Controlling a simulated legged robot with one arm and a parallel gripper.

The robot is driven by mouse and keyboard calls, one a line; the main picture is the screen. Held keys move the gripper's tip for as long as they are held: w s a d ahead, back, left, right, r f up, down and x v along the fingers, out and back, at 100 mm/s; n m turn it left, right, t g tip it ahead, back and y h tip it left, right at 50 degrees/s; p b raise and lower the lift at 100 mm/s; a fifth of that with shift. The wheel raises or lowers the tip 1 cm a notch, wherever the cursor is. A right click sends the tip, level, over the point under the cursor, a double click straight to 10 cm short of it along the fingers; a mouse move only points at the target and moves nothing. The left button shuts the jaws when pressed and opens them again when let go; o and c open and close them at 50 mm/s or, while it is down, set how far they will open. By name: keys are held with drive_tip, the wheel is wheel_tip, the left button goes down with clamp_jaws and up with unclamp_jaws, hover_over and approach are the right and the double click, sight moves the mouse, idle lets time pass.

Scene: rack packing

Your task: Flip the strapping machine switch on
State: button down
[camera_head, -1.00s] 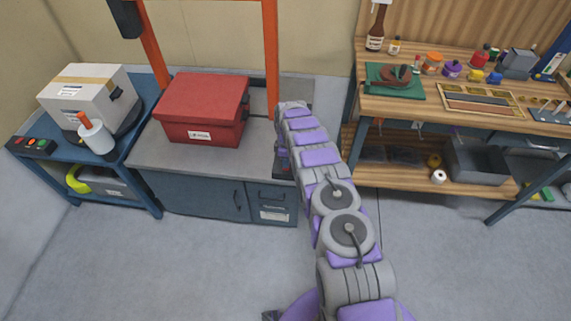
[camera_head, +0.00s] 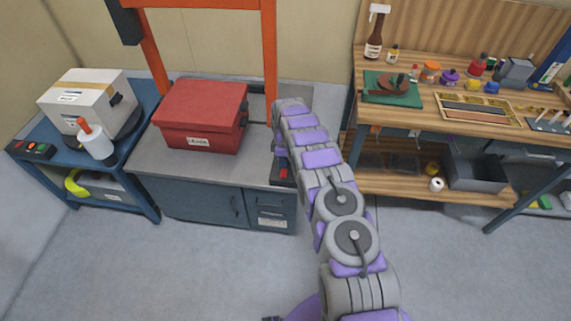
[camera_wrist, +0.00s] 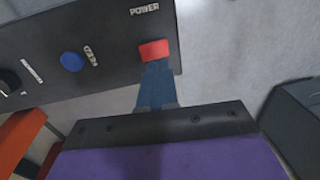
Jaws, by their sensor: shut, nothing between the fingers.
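The strapping machine's control panel (camera_wrist: 110,50) is a dark plate at the upper left of the wrist view. It carries a red switch (camera_wrist: 154,50) beside the label POWER and a blue button (camera_wrist: 71,59) beside the label FEED. My gripper (camera_wrist: 155,80) is shut and empty, with its blue fingertips at the lower edge of the red switch; I cannot tell if they touch it. In the head view, part of the panel (camera_head: 283,174) with the red switch shows beside my arm at the grey bench's right end. My arm hides the fingers there.
A red lidded box (camera_head: 200,118) sits on the grey bench under the machine's orange arch (camera_head: 270,45). A blue cart (camera_head: 140,190) with a white carton (camera_head: 88,100) stands at left. A wooden workbench (camera_head: 420,112) with several small items stands at right. Floor in front is clear.

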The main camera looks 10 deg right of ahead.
wheel_tip(320, 180, up, 4)
drive_tip(key=d, duration=0.1)
wheel_tip(320, 180, up, 6)
drive_tip(key=p, duration=0.2)
hover_over(286, 173)
wheel_tip(286, 173, up, 5)
drive_tip(key=s+a+m, duration=0.1)
drive_tip(key=s, duration=0.1)
drive_tip(key=s+d+r+m, duration=0.2)
drive_tip(key=s+r+m, duration=0.3)
drive_tip(key=s+r, duration=1.05)
drive_tip(key=s+r+m, duration=0.3)
drive_tip(key=s+r, duration=0.2)
drive_tip(key=s, duration=0.6)
drive_tip(key=s+r+m, duration=0.3)
drive_tip(key=s+r, duration=0.2)
drive_tip(key=s, duration=0.6)
drive_tip(key=s+f+m, duration=0.1)
drive_tip(key=s+m, duration=0.1)
drive_tip(key=s, duration=1.2)
drive_tip(key=shift+a+g, duration=0.15)
drive_tip(key=shift+g, duration=0.15)
